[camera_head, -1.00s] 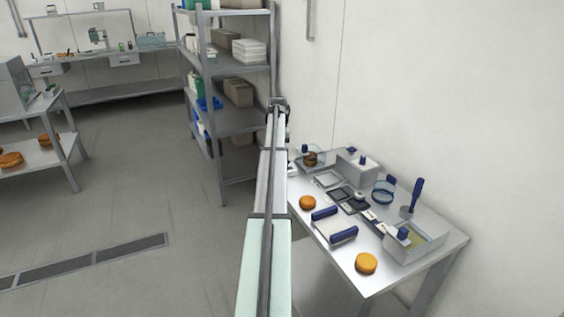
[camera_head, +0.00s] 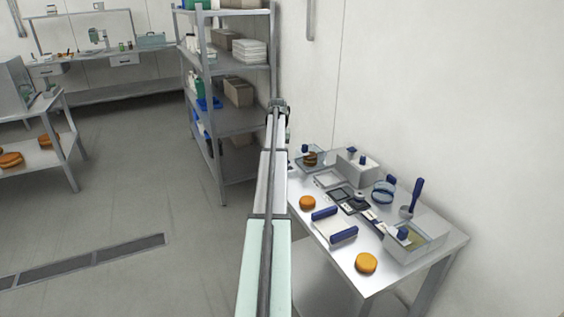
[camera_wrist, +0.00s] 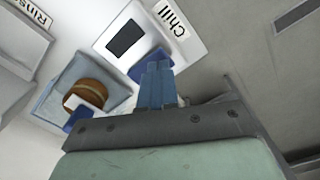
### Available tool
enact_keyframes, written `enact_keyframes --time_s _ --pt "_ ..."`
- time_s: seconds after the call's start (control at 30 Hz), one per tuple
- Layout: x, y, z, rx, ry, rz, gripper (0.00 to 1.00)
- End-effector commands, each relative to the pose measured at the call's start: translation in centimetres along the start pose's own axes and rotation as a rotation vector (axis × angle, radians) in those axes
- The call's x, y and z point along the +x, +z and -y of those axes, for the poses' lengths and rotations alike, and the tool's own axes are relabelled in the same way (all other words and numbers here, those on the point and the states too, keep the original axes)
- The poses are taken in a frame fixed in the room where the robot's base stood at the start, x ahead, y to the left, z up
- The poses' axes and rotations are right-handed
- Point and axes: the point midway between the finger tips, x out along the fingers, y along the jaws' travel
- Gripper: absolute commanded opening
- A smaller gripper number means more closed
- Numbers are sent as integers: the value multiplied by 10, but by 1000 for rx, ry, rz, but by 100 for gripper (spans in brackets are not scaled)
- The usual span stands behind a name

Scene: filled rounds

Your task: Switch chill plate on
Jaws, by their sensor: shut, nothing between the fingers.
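The chill plate shows in the wrist view as a white unit (camera_wrist: 108,42) with a dark rectangular panel and a label reading "Chill". In the head view only a small white part of it (camera_head: 292,169) shows beside my arm. A blue part (camera_wrist: 148,66) sits at its near edge, partly hidden by my fingers. My gripper (camera_wrist: 158,68) is shut and empty, its fingertips over or against this blue part; I cannot tell whether they touch. In the head view my own arm hides the gripper.
A clear dish (camera_wrist: 57,88) holding a brown-orange round and a blue-and-white piece stands beside the chill plate. A grey basin labelled "Rins..." (camera_wrist: 22,45) is at the wrist view's upper left. The table (camera_head: 340,262) carries orange rounds, a blue-ended tray and tools. Shelving (camera_head: 235,122) stands behind.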

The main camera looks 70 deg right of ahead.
Motion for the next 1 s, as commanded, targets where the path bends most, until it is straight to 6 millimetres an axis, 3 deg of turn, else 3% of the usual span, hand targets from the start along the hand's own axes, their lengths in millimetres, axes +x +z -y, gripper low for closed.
enact_keyframes --time_s 1.0 --pt "12 0 0 0 0 -1 0"
